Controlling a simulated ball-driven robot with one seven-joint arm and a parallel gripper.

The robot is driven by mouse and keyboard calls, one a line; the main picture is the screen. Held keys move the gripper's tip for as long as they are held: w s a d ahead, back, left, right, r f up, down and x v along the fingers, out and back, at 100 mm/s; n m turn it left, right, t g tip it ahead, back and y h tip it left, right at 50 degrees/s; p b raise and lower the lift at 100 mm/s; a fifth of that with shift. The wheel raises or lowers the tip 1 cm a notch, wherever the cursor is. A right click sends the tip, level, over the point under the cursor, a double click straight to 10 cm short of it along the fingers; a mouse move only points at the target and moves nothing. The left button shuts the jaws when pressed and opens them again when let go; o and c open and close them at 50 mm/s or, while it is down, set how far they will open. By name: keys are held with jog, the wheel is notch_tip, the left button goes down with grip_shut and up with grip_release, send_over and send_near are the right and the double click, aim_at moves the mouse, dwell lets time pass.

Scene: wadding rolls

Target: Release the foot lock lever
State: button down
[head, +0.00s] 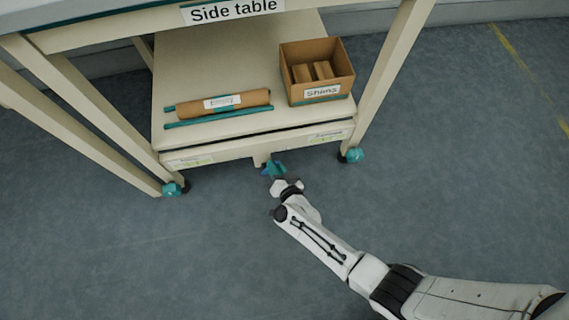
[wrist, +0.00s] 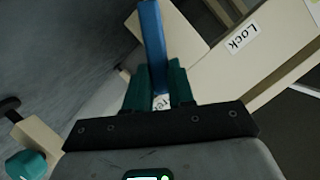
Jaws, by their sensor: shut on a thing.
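The foot lock lever (wrist: 152,35) is a blue bar. In the wrist view it rises from between the two teal fingers of my gripper (wrist: 159,82). My gripper is shut on it. In the head view my gripper (head: 276,174) is low at the front of the side table, below the middle of its lower front rail. There the lever is small and mostly merges with the teal fingers. A white label reading Lock (wrist: 242,37) is on the cream beam to the right of the lever. Another small label (wrist: 161,102) shows between the fingers, partly hidden.
The side table (head: 168,160) stands on teal castors (head: 355,155). Its lower shelf (head: 215,70) holds a brown roll (head: 245,100), a teal rod (head: 215,117) and an open box labelled Shims (head: 320,94). The floor in front is clear. A castor (wrist: 27,163) shows at the wrist view's lower left.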

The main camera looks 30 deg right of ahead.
jog(key=shift+d+f, duration=0.1)
dwell(0.5)
jog(key=c, duration=1)
grip_release()
jog(key=shift+o, duration=0.2)
jog(key=shift+s, duration=0.15)
jog(key=p+v, duration=0.4)
jog(key=v, duration=0.6)
jog(key=shift+s, duration=0.3)
